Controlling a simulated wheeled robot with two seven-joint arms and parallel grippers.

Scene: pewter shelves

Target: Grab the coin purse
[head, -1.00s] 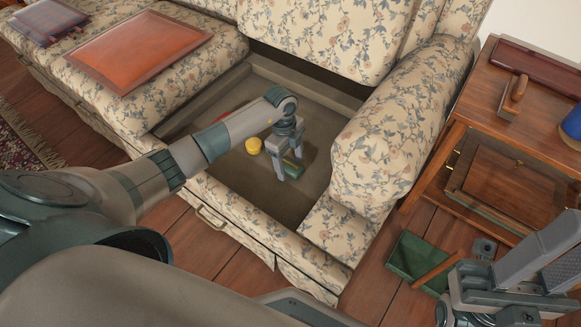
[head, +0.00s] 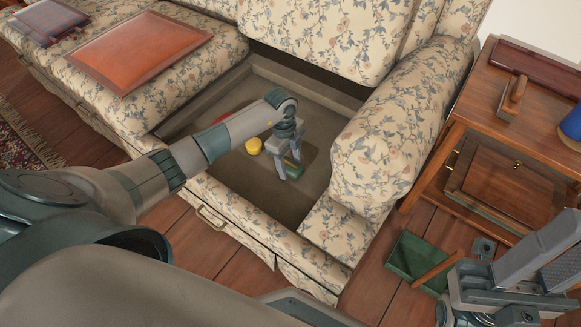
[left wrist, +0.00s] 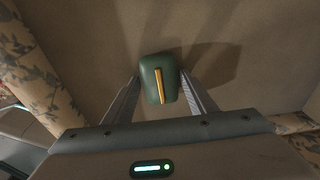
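The coin purse (left wrist: 158,80) is small and dark green with a gold zip line, low inside the sofa's open seat compartment. In the head view the purse (head: 292,170) shows as a green patch between the fingers of my left gripper (head: 289,170), which points down. I cannot tell whether the purse touches the compartment floor. My right gripper (head: 550,258) is at the lower right, empty, its fingers apart.
A yellow round thing (head: 254,146) lies left of the gripper, with a red thing partly hidden behind my arm. The floral sofa arm (head: 375,155) rises to the right. A green tray (head: 408,257) and a wooden cabinet (head: 505,185) stand further right.

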